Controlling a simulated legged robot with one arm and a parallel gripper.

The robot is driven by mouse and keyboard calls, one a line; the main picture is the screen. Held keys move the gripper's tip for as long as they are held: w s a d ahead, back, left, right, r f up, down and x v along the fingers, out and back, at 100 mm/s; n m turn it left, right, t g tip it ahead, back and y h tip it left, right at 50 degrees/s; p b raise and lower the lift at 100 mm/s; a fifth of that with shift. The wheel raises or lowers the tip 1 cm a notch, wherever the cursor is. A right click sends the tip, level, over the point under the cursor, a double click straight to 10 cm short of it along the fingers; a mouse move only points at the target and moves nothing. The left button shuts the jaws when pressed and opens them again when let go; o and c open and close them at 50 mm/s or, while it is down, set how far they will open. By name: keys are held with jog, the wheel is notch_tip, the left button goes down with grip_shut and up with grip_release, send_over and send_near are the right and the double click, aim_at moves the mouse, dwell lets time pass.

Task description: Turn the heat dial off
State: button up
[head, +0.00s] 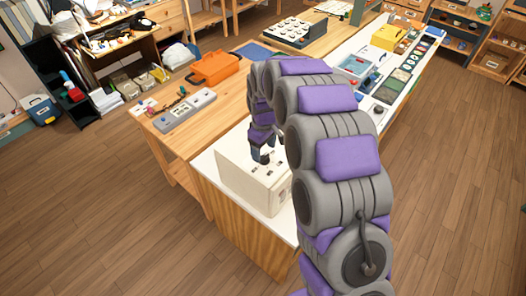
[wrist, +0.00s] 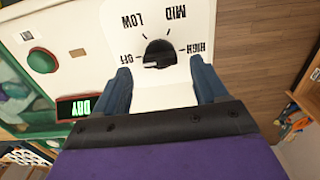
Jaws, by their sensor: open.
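The heat dial (wrist: 160,53) is a dark round knob on a white panel in the wrist view. Upside-down labels OFF, LOW, MID and HIGH with tick marks surround it. I cannot clearly tell which label its pointer faces. My gripper (wrist: 161,70) is open, its two blue fingers on either side of the dial, with white panel showing between; I see no clear contact. In the head view my gripper (head: 264,151) is over the top of the cream box (head: 241,178), and the dial cannot be made out there.
An orange case (head: 214,68) and a grey device with knobs (head: 185,110) lie on the wooden table. My arm hides part of the white counter. Wooden floor at right is clear.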

notch_tip(320, 180, up, 15)
dwell(0.3)
jog(key=shift+a+f, duration=0.1)
jog(key=s+d+m+b, duration=0.25)
jog(key=s+d, duration=0.45)
jog(key=s, duration=0.4)
jog(key=s+d+f+m+b, duration=0.1)
jog(key=s+d+f+m, duration=0.1)
jog(key=s, duration=0.7)
jog(key=s+d+f+m+g+b, duration=0.1)
jog(key=s+d+f+m+b, duration=0.1)
jog(key=s, duration=0.8)
jog(key=s+d+f+m+b, duration=0.2)
jog(key=s+d+f+m, duration=0.2)
jog(key=s, duration=0.6)
jog(key=shift+d+g, duration=0.4)
jog(key=shift+d, duration=0.25)
